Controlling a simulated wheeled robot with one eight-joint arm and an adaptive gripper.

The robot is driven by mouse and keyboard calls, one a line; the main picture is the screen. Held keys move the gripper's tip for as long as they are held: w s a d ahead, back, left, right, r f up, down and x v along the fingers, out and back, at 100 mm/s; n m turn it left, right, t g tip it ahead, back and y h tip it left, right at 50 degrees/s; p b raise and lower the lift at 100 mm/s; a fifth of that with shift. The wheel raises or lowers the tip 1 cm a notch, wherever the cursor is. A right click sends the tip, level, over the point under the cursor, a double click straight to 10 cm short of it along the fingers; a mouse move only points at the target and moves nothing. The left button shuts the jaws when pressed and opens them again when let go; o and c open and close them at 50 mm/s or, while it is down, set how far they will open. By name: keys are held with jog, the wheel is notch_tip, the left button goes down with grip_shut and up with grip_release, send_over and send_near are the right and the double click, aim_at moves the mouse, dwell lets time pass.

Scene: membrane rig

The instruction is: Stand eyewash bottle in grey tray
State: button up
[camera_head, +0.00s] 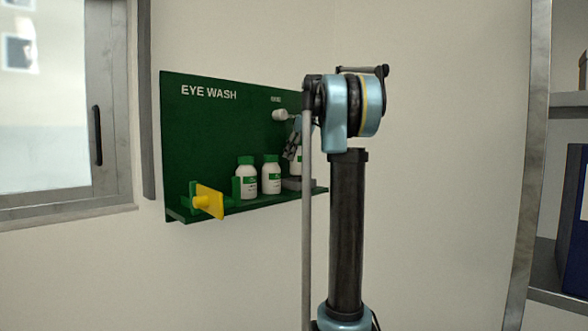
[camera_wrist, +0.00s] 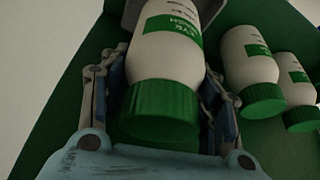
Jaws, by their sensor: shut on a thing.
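The eyewash bottle (camera_wrist: 170,50) is white with a green label and green cap. My gripper (camera_wrist: 166,75) is shut on it, one finger on each side, with the cap towards the wrist camera. In the head view my gripper (camera_head: 292,153) is at the right end of the green shelf, and the held bottle (camera_head: 298,166) is partly hidden by the arm. The grey tray (camera_head: 291,184) is on the shelf just below the bottle. The tray also shows around the bottle's base in the wrist view (camera_wrist: 131,14). Whether the base touches the tray floor I cannot tell.
Two similar bottles (camera_head: 246,178) (camera_head: 271,175) stand on the shelf left of the tray. A yellow paddle (camera_head: 208,201) sticks out at the shelf's left end. The green EYE WASH board (camera_head: 215,125) rises behind. A window is at left, a shelving unit at right.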

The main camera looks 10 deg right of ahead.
aim_at(295, 165)
jog(key=shift+w+a+f, duration=0.1)
jog(key=shift+f, duration=1.15)
jog(key=shift+w+f, duration=0.1)
jog(key=shift+f, duration=1.15)
jog(key=o, duration=1.3)
jog(key=shift+f, duration=0.1)
jog(key=v, duration=1.2)
